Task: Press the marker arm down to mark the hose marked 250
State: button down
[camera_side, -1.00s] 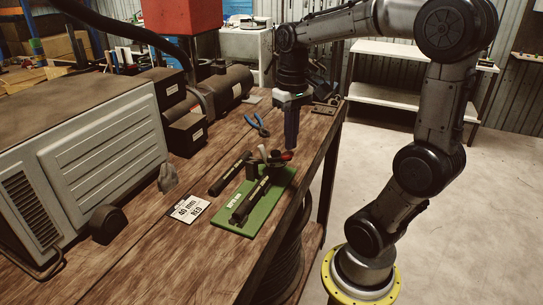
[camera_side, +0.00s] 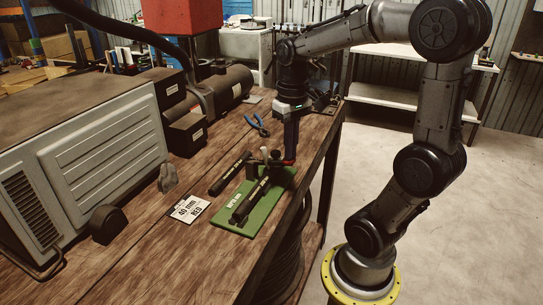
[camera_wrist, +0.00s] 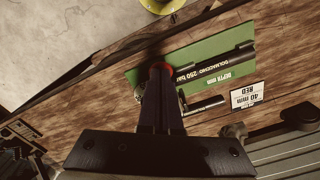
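The green board (camera_side: 232,221) lies on the bench, and a black hose (camera_side: 243,208) rests along it. A small dark stand (camera_side: 274,161) with upright posts is at the board's far end. A red-tipped part (camera_side: 287,163), which looks like the marker arm's end, is right under my gripper (camera_side: 290,158). My gripper's fingers are together, pointing down at the red part (camera_wrist: 166,69). They hide most of the marker arm, and contact is hard to tell.
A card reading "40 mm RED" (camera_side: 187,210) lies nearby. Blue pliers (camera_side: 257,125) lie behind. A large grey machine (camera_side: 95,155) fills the left. The bench edge is close on the right.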

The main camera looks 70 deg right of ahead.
jog(key=shift+f, duration=1.25)
notch_tip(320, 180, up, 13)
dwell(1.3)
dwell(0.4)
